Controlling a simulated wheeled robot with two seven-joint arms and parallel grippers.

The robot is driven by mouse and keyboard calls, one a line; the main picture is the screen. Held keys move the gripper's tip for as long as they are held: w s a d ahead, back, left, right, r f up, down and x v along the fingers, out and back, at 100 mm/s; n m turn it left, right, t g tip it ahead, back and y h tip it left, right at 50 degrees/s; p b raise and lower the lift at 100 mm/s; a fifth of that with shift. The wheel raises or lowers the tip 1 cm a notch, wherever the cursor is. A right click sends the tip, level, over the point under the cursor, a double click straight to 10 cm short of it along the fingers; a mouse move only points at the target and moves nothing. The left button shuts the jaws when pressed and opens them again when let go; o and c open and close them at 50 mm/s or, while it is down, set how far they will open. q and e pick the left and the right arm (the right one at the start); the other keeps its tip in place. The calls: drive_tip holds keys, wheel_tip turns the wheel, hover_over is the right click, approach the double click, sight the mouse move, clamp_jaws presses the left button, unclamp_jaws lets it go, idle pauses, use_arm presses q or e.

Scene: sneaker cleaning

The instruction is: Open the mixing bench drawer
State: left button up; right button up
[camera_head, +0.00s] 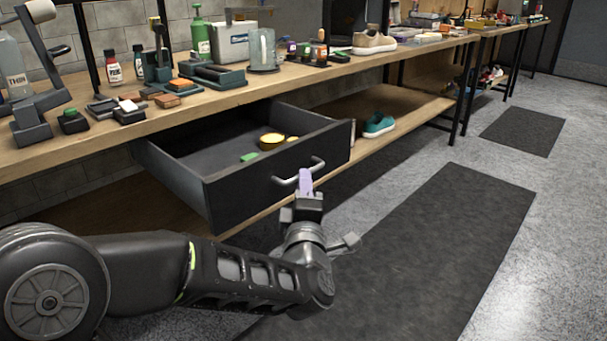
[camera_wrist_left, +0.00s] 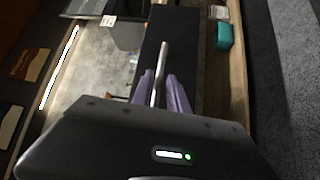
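The mixing bench drawer (camera_head: 275,185) is a dark box under the bench top, standing well out from the bench in the head view. Its silver bar handle (camera_head: 284,181) is on the front face. In the left wrist view the handle (camera_wrist_left: 163,62) runs between my two purple fingers (camera_wrist_left: 160,86), one on each side. Whether they press on the bar or stand slightly apart is unclear. My right gripper is not in view.
The drawer holds a round yellow item (camera_head: 271,141) and a green block (camera_head: 249,157). The bench top (camera_head: 100,138) carries bottles, brushes and small trays. A teal shoe (camera_head: 378,125) is on the lower shelf. Dark mats (camera_head: 430,240) lie on open floor at right.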

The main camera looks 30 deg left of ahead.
use_arm(q)
drive_tip(key=v, duration=0.4)
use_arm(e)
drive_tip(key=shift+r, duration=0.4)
